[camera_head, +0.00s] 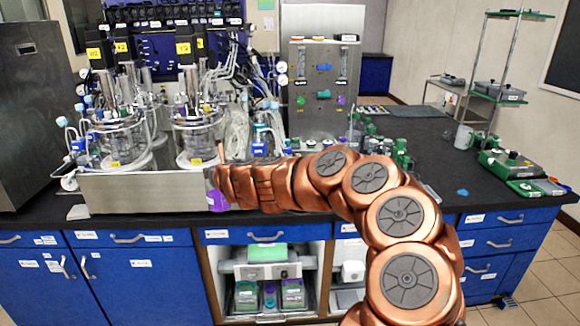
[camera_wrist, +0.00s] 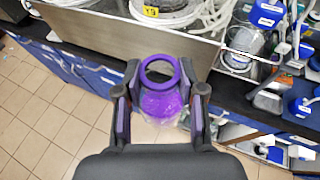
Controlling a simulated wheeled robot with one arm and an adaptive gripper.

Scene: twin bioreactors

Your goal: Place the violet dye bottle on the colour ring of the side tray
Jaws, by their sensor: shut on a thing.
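The violet dye bottle (camera_wrist: 161,104) is between the two fingers of my gripper (camera_wrist: 160,80) in the wrist view. It has a violet rim around a dark round opening and a clear violet body. My gripper is shut on it, one finger on each side. In the head view the violet bottle (camera_head: 217,200) shows at the left end of my copper arm, in front of the steel tray's right part. My arm hides most of the gripper there. I cannot make out the side tray or its colour ring in either view.
Twin glass bioreactors (camera_head: 197,136) stand in a steel tray (camera_head: 130,192) on the black bench. Its wall (camera_wrist: 120,42) is close beyond the bottle. A steel panel (camera_head: 322,92) stands behind my arm. The bench's right part is partly clear, with a green scale (camera_head: 512,163).

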